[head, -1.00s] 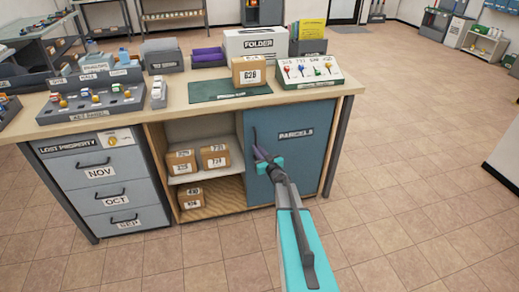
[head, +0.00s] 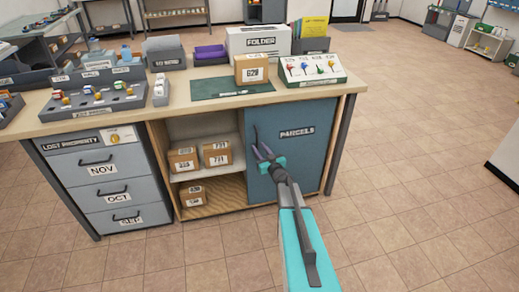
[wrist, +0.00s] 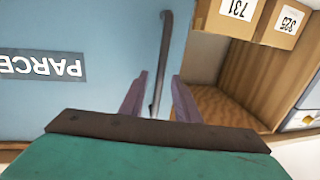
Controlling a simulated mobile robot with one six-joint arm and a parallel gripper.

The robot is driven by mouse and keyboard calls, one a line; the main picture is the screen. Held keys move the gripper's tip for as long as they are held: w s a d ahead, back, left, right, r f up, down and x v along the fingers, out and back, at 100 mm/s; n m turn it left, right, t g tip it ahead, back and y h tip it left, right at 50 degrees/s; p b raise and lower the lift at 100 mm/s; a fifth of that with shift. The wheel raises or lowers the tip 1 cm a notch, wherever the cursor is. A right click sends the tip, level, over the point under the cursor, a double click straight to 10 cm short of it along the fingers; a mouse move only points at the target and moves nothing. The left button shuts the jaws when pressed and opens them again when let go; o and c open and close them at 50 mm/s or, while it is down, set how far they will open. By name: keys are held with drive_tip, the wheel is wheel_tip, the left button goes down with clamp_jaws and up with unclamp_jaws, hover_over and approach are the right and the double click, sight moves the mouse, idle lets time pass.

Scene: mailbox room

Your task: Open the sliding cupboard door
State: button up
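The sliding cupboard door (head: 300,165) is a blue-grey panel marked PARCELS, covering the right part of the cupboard under the counter. In the wrist view the door (wrist: 90,30) appears upside down. Its dark upright bar handle (head: 255,138) is near the door's left edge; it also shows in the wrist view (wrist: 164,50). My gripper (head: 261,153) is in front of the handle, fingers apart. In the wrist view the handle runs between the two open fingers (wrist: 158,95). I cannot tell whether either finger touches it.
The cupboard's left part is open, with boxes on a shelf (head: 215,172) and below. Drawers (head: 105,185) stand left of it. The counter (head: 180,98) holds a parcel (head: 251,68), trays and a key stand (head: 311,70). The floor (head: 420,150) to the right is clear.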

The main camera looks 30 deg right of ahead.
drive_tip(key=s+a, duration=0.1)
drive_tip(key=s, duration=1.2)
drive_tip(key=shift+a+b, duration=0.25)
drive_tip(key=shift+b, duration=0.1)
drive_tip(key=shift+w, duration=0.15)
